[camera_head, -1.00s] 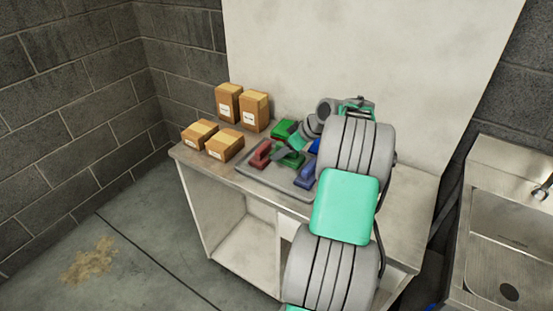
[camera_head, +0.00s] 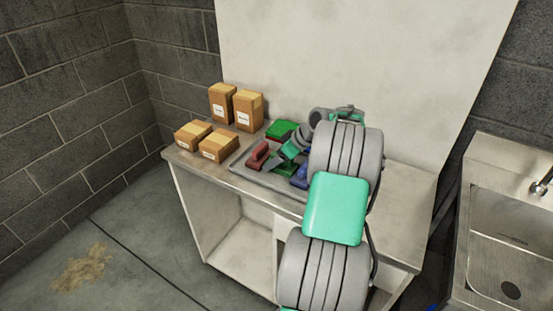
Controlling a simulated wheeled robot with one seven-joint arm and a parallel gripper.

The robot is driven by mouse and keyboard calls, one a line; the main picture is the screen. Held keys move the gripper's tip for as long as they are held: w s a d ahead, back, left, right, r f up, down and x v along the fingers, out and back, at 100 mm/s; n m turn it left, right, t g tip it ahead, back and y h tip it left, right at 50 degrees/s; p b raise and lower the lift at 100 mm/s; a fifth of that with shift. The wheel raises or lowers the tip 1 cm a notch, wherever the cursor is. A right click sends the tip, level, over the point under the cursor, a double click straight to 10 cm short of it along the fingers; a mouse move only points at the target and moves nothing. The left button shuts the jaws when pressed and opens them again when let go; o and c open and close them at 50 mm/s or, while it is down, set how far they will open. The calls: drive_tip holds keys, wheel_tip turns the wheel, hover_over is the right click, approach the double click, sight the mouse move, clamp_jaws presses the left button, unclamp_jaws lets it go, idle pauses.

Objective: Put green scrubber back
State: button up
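Two green scrubbers show on the grey tray (camera_head: 237,164). One green scrubber (camera_head: 282,129) lies at the back. The other (camera_head: 285,170) is near the middle and partly hidden by my gripper (camera_head: 277,176). My gripper reaches down over the tray, between the red scrubber and the blue scrubber. Its fingertips are small and partly hidden, so I cannot tell whether they are open or hold the middle green scrubber. A red scrubber (camera_head: 258,155) is at the left of the tray, and a blue scrubber (camera_head: 299,177) is at the right, partly behind my arm.
Several cardboard boxes (camera_head: 218,145) stand on the left of the metal table (camera_head: 405,200). A pale panel (camera_head: 350,60) rises behind the table. A sink (camera_head: 510,235) stands at the right. The table's right part is clear, but my arm hides some of it.

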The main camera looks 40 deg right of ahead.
drive_tip(key=v, duration=1.2)
drive_tip(key=w+a+r+m+g, duration=0.1)
drive_tip(key=w+a, duration=0.1)
drive_tip(key=a, duration=0.8)
drive_tip(key=w+a+r+g, duration=0.1)
drive_tip(key=w+a, duration=0.1)
drive_tip(key=a, duration=0.8)
drive_tip(key=s+a+f+m+g+h, duration=0.1)
drive_tip(key=s+a, duration=0.2)
drive_tip(key=a, duration=0.4)
drive_tip(key=s+a+f+m, duration=0.1)
drive_tip(key=s+a, duration=0.3)
drive_tip(key=a, duration=0.2)
drive_tip(key=s+a+f, duration=0.2)
drive_tip(key=s, duration=0.2)
drive_tip(key=s+a+f+m+g+h, duration=0.1)
drive_tip(key=s+a+f, duration=0.1)
drive_tip(key=s, duration=0.3)
drive_tip(key=shift+s+a+f+h, duration=0.2)
drive_tip(key=shift+a+f+h, duration=0.05)
drive_tip(key=shift+a+h, duration=0.05)
